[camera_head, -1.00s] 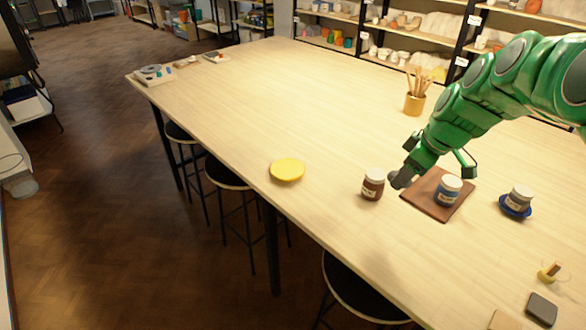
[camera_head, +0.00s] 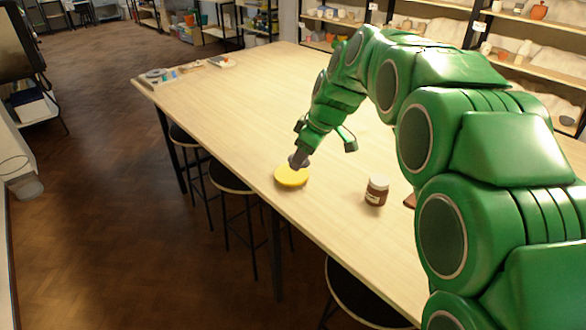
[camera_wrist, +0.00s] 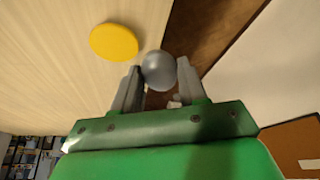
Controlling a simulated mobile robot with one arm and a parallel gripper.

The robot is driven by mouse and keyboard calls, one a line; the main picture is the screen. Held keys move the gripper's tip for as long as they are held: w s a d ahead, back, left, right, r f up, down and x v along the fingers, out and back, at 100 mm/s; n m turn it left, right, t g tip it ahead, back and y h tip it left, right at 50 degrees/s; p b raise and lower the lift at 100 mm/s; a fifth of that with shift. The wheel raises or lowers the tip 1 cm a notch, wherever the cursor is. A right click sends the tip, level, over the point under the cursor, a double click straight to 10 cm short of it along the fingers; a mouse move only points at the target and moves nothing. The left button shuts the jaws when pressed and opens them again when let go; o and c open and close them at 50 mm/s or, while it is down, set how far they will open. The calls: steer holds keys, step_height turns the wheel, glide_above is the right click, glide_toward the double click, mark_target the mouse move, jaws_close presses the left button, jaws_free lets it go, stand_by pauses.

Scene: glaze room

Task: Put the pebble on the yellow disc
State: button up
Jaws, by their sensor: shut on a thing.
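The grey, rounded pebble (camera_wrist: 159,69) is held between the two fingers of my gripper (camera_wrist: 158,88) in the wrist view. The yellow disc (camera_wrist: 114,42) lies flat on the table, up and left of the pebble there, with a gap between them in the picture. In the head view my gripper (camera_head: 299,160) points down at the far edge of the yellow disc (camera_head: 291,179). The pebble looks to be above the table, but its height over the disc is hard to judge.
The disc is near the table's left edge, with stools (camera_head: 231,177) below.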

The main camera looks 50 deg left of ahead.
steer(key=w+a+f, duration=0.4)
steer(key=a, duration=0.3)
glide_above(290, 172)
steer(key=d, duration=0.2)
steer(key=shift+w+a+f, duration=0.1)
steer(key=shift+a+f, duration=0.05)
steer(key=shift+f, duration=2.4)
steer(key=shift+w+a+f, duration=0.1)
steer(key=shift+a+f, duration=0.05)
steer(key=shift+f, duration=1.6)
steer(key=shift+f, duration=0.15)
steer(key=o, duration=1.1)
steer(key=shift+c, duration=0.2)
